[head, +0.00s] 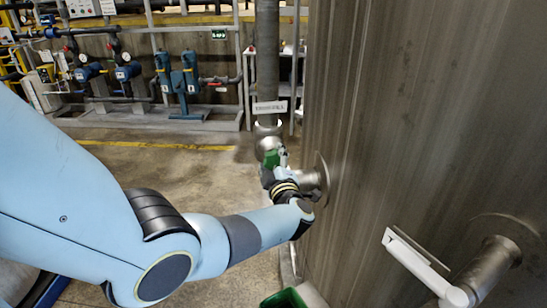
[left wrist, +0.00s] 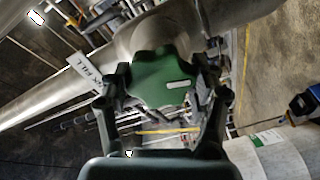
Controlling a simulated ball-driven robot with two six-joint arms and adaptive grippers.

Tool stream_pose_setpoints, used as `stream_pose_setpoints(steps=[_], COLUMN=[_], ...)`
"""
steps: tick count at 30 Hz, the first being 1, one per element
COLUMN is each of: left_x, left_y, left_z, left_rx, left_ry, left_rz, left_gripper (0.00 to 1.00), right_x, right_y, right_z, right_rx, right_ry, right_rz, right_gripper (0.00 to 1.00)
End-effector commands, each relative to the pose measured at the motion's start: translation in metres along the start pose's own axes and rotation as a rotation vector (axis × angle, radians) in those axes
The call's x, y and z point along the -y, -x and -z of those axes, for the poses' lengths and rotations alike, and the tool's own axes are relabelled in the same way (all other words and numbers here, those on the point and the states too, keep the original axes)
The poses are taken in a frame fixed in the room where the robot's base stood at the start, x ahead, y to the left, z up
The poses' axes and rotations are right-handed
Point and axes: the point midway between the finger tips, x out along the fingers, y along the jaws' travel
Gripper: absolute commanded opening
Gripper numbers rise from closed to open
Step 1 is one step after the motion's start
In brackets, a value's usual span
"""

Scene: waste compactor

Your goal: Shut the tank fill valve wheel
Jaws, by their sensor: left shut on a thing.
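The tank fill valve wheel is a small green lobed handwheel (head: 270,159) on a grey pipe beside the tank wall in the head view, partly hidden by my gripper. In the left wrist view the wheel (left wrist: 163,72) is large and central, with a pale mark on its face. My left gripper (head: 278,167) is at the wheel. Its two fingers (left wrist: 163,84) sit on opposite sides of the rim, shut on it. A white label (head: 269,107) is on the pipe above the valve. My right gripper is not in view.
The tall metal tank wall (head: 420,120) fills the right side. A pipe stub with a white lever handle (head: 415,262) sticks out at lower right. A green object (head: 285,298) shows at the bottom edge. Blue pumps (head: 178,82) stand at the back, with open floor before them.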

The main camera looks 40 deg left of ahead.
Motion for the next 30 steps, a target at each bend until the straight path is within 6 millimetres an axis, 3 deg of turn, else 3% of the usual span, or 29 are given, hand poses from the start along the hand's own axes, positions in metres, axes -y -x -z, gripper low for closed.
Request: stream_pose_setpoints(steps=[30], left_x=[-0.002], left_y=[0.001], left_z=[-0.003], left_rx=[0.006], left_ry=[-0.965], left_rz=[0.002], left_gripper=[0.28], right_x=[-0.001], right_y=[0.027], right_z=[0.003], right_rx=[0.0], right_ry=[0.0], right_rz=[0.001], right_gripper=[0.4])
